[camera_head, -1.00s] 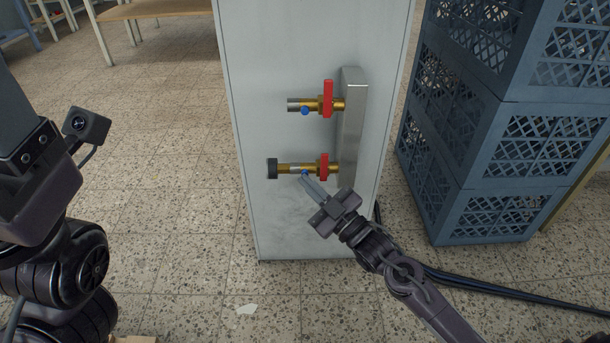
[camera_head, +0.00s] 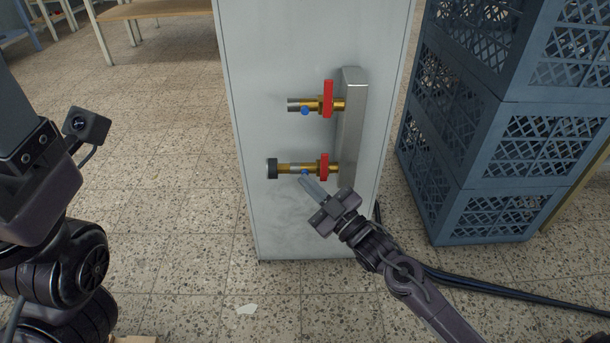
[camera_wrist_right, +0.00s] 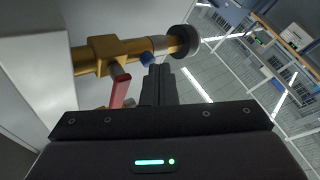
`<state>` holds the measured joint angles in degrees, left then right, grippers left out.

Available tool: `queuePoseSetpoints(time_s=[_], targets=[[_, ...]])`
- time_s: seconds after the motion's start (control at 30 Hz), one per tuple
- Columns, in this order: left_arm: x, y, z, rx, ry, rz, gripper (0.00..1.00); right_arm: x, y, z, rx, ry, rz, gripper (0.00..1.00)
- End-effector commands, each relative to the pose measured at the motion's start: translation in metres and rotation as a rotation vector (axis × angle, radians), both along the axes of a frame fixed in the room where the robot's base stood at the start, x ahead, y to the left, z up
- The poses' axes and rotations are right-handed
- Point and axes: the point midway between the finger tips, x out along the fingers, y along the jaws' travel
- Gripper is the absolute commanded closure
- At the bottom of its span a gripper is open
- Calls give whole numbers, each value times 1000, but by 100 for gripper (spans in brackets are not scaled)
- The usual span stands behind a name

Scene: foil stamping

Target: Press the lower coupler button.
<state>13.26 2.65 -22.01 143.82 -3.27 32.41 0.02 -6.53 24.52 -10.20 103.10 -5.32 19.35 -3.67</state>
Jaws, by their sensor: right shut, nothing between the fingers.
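The lower coupler (camera_head: 290,169) is a brass fitting on the grey panel, with a red handle (camera_head: 323,167) and a dark round cap (camera_head: 272,168) at its left end. Its small blue button (camera_head: 304,173) is on the underside, partly hidden by my gripper; the button also shows in the right wrist view (camera_wrist_right: 147,58). My right gripper (camera_head: 304,181) is shut and empty, its fingertips just below the button; I cannot tell whether they touch. In the right wrist view its fingers (camera_wrist_right: 158,72) point at the coupler beside the button.
An upper coupler (camera_head: 310,104) with its own red handle and blue button sits above. A metal manifold block (camera_head: 351,125) joins both on the right. Blue stacked crates (camera_head: 470,195) stand right of the panel. A dark hose (camera_head: 500,290) lies on the floor.

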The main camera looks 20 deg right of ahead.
Motion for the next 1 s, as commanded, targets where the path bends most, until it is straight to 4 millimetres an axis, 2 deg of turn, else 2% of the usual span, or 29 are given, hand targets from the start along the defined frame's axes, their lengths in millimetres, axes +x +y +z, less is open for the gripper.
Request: queuePoseSetpoints(time_s=[0.27,0.6,0.87,1.0], targets=[[1,-1,1,2,2,0,10,-1,0,1,-1,0,-2,100],[0,0,14,0,0,0,10,-16,4,1,1,1,-1,100],[0,0,13,0,0,0,10,-17,4,0,0,0,-1,100],[0,0,19,0,0,0,10,-22,6,2,0,2,1,100]])
